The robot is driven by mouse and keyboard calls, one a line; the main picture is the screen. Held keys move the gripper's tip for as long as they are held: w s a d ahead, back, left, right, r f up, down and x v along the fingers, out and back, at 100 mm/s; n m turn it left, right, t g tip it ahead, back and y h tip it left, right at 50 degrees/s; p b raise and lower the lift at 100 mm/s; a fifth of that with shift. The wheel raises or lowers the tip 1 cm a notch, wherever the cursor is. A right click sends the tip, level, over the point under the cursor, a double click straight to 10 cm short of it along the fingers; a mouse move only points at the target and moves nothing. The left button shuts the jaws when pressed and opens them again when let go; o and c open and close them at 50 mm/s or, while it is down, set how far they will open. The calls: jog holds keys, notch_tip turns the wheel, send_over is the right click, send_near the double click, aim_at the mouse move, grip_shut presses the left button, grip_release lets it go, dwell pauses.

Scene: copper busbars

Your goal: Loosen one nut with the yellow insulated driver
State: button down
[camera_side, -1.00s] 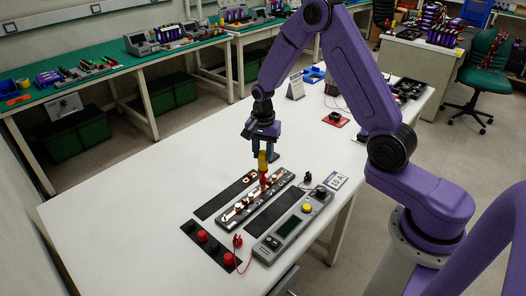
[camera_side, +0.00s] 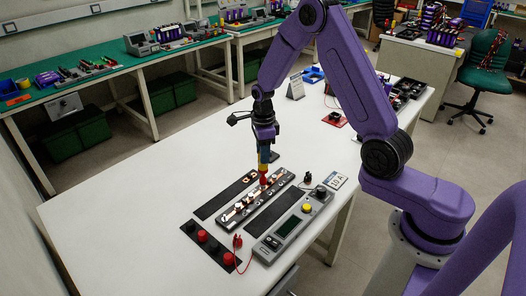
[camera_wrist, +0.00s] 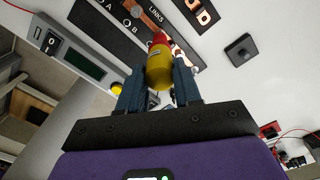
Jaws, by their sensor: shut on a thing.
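My gripper (camera_side: 264,157) is shut on the yellow insulated driver (camera_side: 263,168), which points down with its red lower end over the busbar block. In the wrist view the driver's yellow handle (camera_wrist: 158,70) sits between the two fingers of my gripper (camera_wrist: 158,90). The driver's red end (camera_side: 264,181) is at the far half of the block. The tip and the nut beneath it are too small or hidden, so contact cannot be told.
Dark mats (camera_side: 226,195) lie either side of the block. A grey meter (camera_side: 288,230) with a yellow knob is at the right. A black panel with red knobs (camera_side: 203,236) and a red lead is in front. The table's left side is clear.

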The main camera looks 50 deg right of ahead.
jog(key=m, duration=0.6)
jog(key=shift+f, duration=0.1)
jog(key=shift+f, duration=0.95)
dwell(0.4)
jog(key=n, duration=0.6)
dwell(0.4)
